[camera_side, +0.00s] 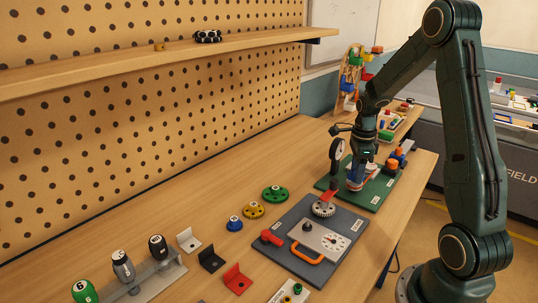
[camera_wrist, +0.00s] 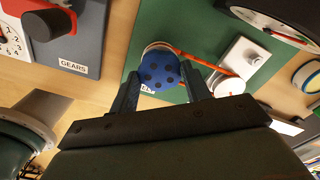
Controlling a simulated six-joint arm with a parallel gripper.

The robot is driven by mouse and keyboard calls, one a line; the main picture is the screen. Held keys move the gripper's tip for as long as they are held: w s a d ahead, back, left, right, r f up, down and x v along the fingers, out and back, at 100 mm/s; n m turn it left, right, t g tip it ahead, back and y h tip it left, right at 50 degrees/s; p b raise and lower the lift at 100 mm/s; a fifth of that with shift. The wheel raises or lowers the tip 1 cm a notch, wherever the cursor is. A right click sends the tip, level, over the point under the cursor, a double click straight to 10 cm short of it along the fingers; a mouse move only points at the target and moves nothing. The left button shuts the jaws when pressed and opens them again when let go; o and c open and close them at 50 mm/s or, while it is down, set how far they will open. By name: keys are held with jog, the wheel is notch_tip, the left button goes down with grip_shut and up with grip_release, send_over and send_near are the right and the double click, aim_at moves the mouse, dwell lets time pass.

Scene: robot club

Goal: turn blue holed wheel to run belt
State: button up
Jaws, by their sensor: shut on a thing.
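The blue holed wheel (camera_wrist: 160,70) sits on the green board (camera_wrist: 200,30) in the wrist view, with dark round holes in its face. My gripper (camera_wrist: 161,80) has one finger on each side of it and is shut on it. An orange belt (camera_wrist: 200,62) runs from beside the wheel to the right, past a white block. In the side view my gripper (camera_side: 357,178) is low over the green board (camera_side: 375,201), pointing down, and the blue wheel (camera_side: 353,185) shows only partly below it.
A dial on a post (camera_side: 337,150) stands close at the left of my gripper. Orange and blue parts (camera_side: 397,160) stand at its right. The dark GEARS board (camera_side: 283,258) with a red lever lies in front. Bare table lies along the pegboard wall.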

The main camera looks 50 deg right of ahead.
jog(key=o, duration=1)
jog(key=shift+c, duration=0.2)
notch_tip(320, 180, up, 14)
dwell(0.4)
